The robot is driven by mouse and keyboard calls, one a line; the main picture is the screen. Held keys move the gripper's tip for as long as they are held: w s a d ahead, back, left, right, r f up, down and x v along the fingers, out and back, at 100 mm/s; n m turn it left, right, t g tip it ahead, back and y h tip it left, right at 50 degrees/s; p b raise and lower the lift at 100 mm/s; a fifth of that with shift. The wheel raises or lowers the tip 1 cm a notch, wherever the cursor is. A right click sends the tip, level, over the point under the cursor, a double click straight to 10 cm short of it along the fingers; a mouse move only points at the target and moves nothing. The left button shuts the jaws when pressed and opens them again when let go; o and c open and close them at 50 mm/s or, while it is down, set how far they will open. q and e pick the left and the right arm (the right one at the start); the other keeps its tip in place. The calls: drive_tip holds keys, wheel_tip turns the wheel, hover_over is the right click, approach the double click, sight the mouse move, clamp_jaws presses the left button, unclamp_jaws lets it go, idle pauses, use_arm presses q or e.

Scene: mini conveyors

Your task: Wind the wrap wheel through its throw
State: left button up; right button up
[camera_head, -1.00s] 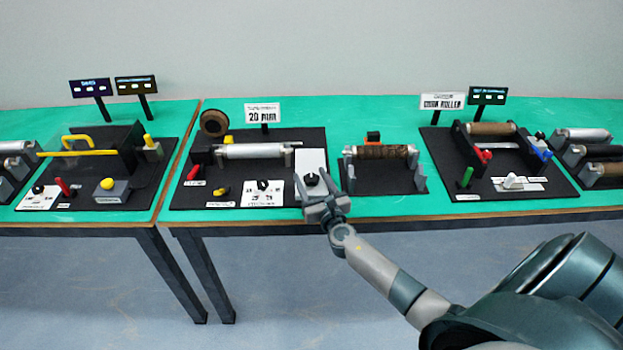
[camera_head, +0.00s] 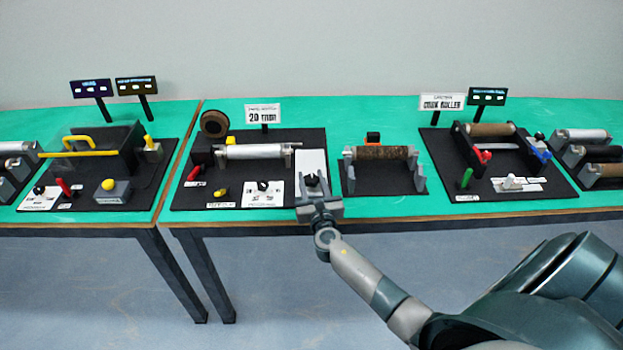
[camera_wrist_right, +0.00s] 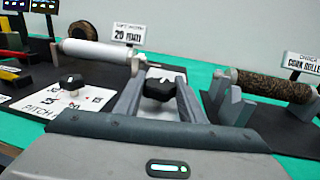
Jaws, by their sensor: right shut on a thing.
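A black lobed knob (camera_head: 312,180), which I take for the wrap wheel, stands on a white plate (camera_head: 311,160) at the right end of the "20 mm" station. It also shows in the right wrist view (camera_wrist_right: 159,88). My right gripper (camera_head: 316,188) is at this knob, with a finger on each side, and is shut on it. The gripper also shows in the right wrist view (camera_wrist_right: 159,82). The gripper hides the lower part of the white plate. A light roller (camera_head: 250,151) lies in its holders left of the plate. My left gripper is out of view.
Left of the gripper is a second black knob (camera_head: 263,187) on a white dial card. A red lever (camera_head: 194,183) and a yellow part (camera_head: 221,192) are farther left. A dark cork-like roller (camera_head: 380,153) sits close on the right. The floor in front is clear.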

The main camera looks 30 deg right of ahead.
drive_tip(key=m+g+h, duration=0.2)
drive_tip(key=h, duration=0.1)
drive_tip(key=shift+w+a+m+h, duration=0.1)
drive_tip(key=shift+a+m+h, duration=0.05)
drive_tip(key=shift+m+h, duration=0.15)
drive_tip(key=shift+f+m+g+h+b, duration=0.15)
drive_tip(key=shift+m+g+h+b, duration=0.65)
drive_tip(key=shift+m+h, duration=0.15)
use_arm(q)
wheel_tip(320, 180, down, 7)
drive_tip(key=b, duration=0.6)
use_arm(e)
drive_tip(key=m+g+h, duration=0.2)
drive_tip(key=g, duration=0.2)
drive_tip(key=m+g+h, duration=0.3)
drive_tip(key=g, duration=0.1)
drive_tip(key=shift+m, duration=0.35)
drive_tip(key=m+g+b, duration=0.2)
drive_tip(key=g, duration=0.1)
drive_tip(key=shift+h, duration=0.25)
drive_tip(key=shift+r, duration=0.2)
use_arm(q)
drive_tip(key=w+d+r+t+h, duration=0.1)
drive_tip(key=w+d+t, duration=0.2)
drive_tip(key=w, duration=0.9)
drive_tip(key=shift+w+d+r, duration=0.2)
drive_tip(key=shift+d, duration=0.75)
use_arm(e)
drive_tip(key=o, duration=1)
drive_tip(key=shift+o, duration=0.2)
